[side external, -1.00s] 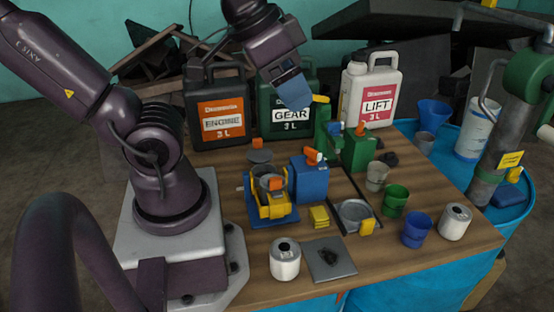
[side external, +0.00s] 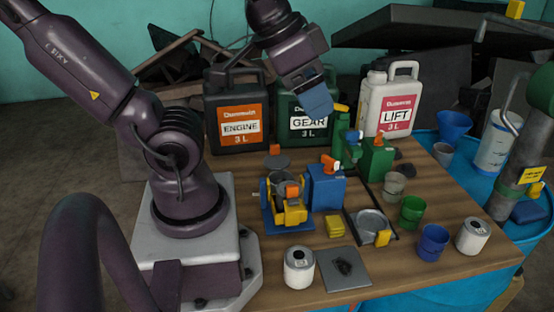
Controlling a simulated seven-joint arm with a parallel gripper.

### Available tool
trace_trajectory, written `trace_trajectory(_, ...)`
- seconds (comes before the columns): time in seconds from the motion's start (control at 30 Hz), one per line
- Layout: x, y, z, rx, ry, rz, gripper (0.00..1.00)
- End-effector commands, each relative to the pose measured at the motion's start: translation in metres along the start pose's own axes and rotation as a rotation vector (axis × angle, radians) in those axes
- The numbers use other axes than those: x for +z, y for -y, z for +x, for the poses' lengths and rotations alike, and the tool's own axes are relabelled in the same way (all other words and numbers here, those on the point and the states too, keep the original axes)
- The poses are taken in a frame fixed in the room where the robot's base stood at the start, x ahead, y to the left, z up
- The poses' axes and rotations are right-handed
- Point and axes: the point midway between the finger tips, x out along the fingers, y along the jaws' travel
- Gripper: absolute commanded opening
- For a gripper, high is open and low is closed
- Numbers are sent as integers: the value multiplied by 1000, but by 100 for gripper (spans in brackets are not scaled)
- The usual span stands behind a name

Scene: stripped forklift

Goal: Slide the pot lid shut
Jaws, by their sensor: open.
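A round silver pot-like dish (side external: 370,222) lies between two dark rails on the wooden bench, with a yellow tab (side external: 383,238) at its near right edge. A flat grey disc (side external: 278,162) with an orange knob (side external: 275,149) lies farther back on the left. I cannot tell for certain which of these is the pot lid. My gripper (side external: 318,103) is above the back of the bench, in front of the GEAR can, well above and apart from both. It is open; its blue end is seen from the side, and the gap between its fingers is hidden.
A blue and yellow fixture (side external: 285,204) and a blue block (side external: 326,187) stand left of the rails. Green blocks (side external: 376,157) stand behind. Green (side external: 411,212) and blue (side external: 433,242) cups crowd the right. ENGINE (side external: 240,122) and LIFT (side external: 396,101) cans line the back.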

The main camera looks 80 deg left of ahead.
Motion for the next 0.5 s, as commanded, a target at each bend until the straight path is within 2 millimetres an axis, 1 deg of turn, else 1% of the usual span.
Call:
trace_trajectory(0.17,0,0,0,0,0,0,68)
trace_trajectory(0.2,0,0,0,0,0,0,64)
trace_trajectory(0.23,0,0,0,-1,0,-1,57)
trace_trajectory(0.27,0,1,0,-3,0,-6,53)
trace_trajectory(0.3,0,4,1,-10,7,-19,53)
trace_trajectory(0.37,2,12,9,-25,45,-54,53)
trace_trajectory(0.47,3,34,25,-52,132,-157,53)
trace_trajectory(0.5,2,46,33,-63,171,-214,53)
